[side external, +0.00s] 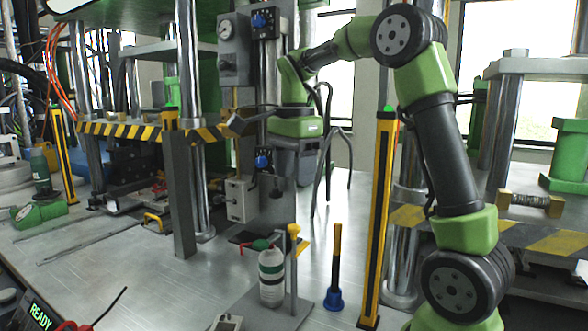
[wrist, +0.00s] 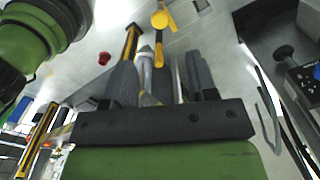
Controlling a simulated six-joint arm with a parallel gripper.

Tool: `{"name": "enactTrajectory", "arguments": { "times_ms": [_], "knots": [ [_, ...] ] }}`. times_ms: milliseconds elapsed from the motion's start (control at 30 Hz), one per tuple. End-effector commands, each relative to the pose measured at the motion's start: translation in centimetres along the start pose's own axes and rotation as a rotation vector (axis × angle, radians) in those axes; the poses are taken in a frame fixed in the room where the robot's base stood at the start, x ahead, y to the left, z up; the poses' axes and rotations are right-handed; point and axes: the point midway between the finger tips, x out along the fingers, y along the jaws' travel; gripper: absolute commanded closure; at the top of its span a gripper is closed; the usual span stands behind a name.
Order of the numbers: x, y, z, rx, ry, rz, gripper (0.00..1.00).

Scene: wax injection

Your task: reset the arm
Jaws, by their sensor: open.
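My arm rises from the lower right of the side external view and bends over at the top. Its green wrist end hangs above the middle of the bench (side external: 110,262). My gripper (wrist: 162,78) shows in the wrist view with two dark fingers set wide apart, open. No object is clearly held between the fingers. In the side external view the fingers are hard to tell from the dark machine parts behind them.
A white bottle with a green band (side external: 271,278) stands by a yellow-topped post (side external: 294,262). A blue-based tool (side external: 334,298) stands to their right. A yellow-black safety post (side external: 380,220) stands near my arm. Metal columns (side external: 187,200) and a control box (side external: 240,200) stand behind.

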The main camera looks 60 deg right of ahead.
Motion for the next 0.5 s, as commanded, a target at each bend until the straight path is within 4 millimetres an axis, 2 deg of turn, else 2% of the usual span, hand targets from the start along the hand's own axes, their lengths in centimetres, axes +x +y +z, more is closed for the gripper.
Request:
{"name": "enactTrajectory", "arguments": {
  "times_ms": [400, 500],
  "knots": [
    [0.0, 0.01, 0.01, -0.001, 0.0, -0.001, 0.48],
    [-0.34, 0.46, 0.43, -0.047, -0.004, -0.018, 0.48]
  ]
}}
